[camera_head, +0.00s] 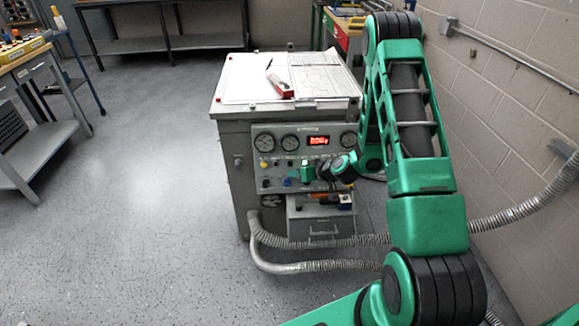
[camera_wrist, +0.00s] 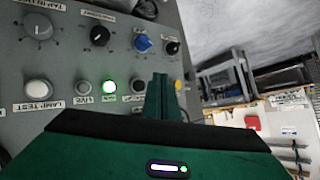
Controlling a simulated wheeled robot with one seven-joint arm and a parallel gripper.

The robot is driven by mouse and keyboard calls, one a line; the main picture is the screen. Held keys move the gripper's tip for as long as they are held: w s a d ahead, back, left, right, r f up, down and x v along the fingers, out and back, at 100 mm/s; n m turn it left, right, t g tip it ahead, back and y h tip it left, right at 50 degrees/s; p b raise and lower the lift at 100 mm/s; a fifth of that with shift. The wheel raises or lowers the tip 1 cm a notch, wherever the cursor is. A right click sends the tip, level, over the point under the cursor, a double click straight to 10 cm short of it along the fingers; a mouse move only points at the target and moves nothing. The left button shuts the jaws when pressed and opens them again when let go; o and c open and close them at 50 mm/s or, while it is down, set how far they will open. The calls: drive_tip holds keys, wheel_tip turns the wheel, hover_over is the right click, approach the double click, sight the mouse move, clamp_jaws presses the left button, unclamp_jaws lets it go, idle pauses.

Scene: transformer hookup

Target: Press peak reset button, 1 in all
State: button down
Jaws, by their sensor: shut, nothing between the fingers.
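The grey control panel (camera_head: 275,150) is on the front of a grey cabinet. No label that I can read says peak reset, so I cannot tell which button it is. In the wrist view, a white button (camera_wrist: 38,90) is labelled lamp test, a green lamp (camera_wrist: 109,86) is lit, and a dark round part (camera_wrist: 138,86) is beside my fingers. A yellow button (camera_wrist: 179,85) is just right of them; it also shows in the head view (camera_head: 263,164). My gripper (camera_wrist: 160,78) is shut and empty in front of the panel. Contact cannot be told.
Several knobs, including a blue one (camera_wrist: 143,43), line the panel. Gauges and a red display (camera_head: 318,141) are above my gripper in the head view. Papers and a red-and-white object (camera_head: 280,86) lie on the cabinet top. Hoses (camera_head: 310,266) run below. Floor at left is clear.

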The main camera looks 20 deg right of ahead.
drive_tip(key=shift+s+a+r, duration=0.2)
drive_tip(key=shift+s+a, duration=0.05)
drive_tip(key=shift+s, duration=0.5)
drive_tip(key=s+d+r+g+h, duration=0.2)
drive_tip(key=s+d+r+g, duration=0.1)
drive_tip(key=s+r, duration=0.65)
drive_tip(key=s+d+r+g+h, duration=0.1)
drive_tip(key=s+d+r+g, duration=0.3)
drive_tip(key=s+r, duration=0.55)
drive_tip(key=s+r+m+g, duration=0.1)
drive_tip(key=s+r+m, duration=0.2)
drive_tip(key=s, duration=0.8)
drive_tip(key=s+d+r+m+g+h, duration=0.1)
drive_tip(key=s+r+m+g, duration=0.1)
drive_tip(key=s+r+m, duration=0.2)
drive_tip(key=s+r, duration=0.3)
drive_tip(key=s, duration=0.4)
drive_tip(key=shift+d, duration=0.3)
